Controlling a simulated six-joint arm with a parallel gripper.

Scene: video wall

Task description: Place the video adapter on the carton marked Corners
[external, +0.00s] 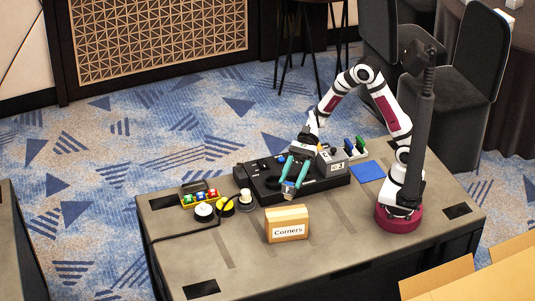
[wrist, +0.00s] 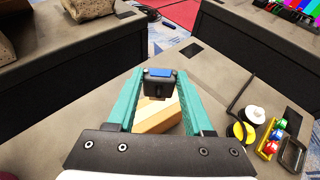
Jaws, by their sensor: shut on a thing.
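My gripper (external: 290,189) has two teal fingers and is shut on the video adapter (wrist: 159,80), a small black block with a blue face. The adapter also shows as a small dark piece at the fingertips in the external view (external: 288,188). The carton marked Corners (external: 287,227) is a tan box with a white label, standing on the table in front of the black case. My gripper holds the adapter above and behind it. In the wrist view the carton (wrist: 158,118) shows below the adapter, partly hidden by it and the fingers.
A black case (external: 327,188) lies behind the carton, with a box marked N-3 (external: 332,160) and a blue mat (external: 367,171) to the right. A yellow tray (external: 200,195), white disc (external: 204,212), yellow disc (external: 226,206) and black cable are left. The front table is mostly clear.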

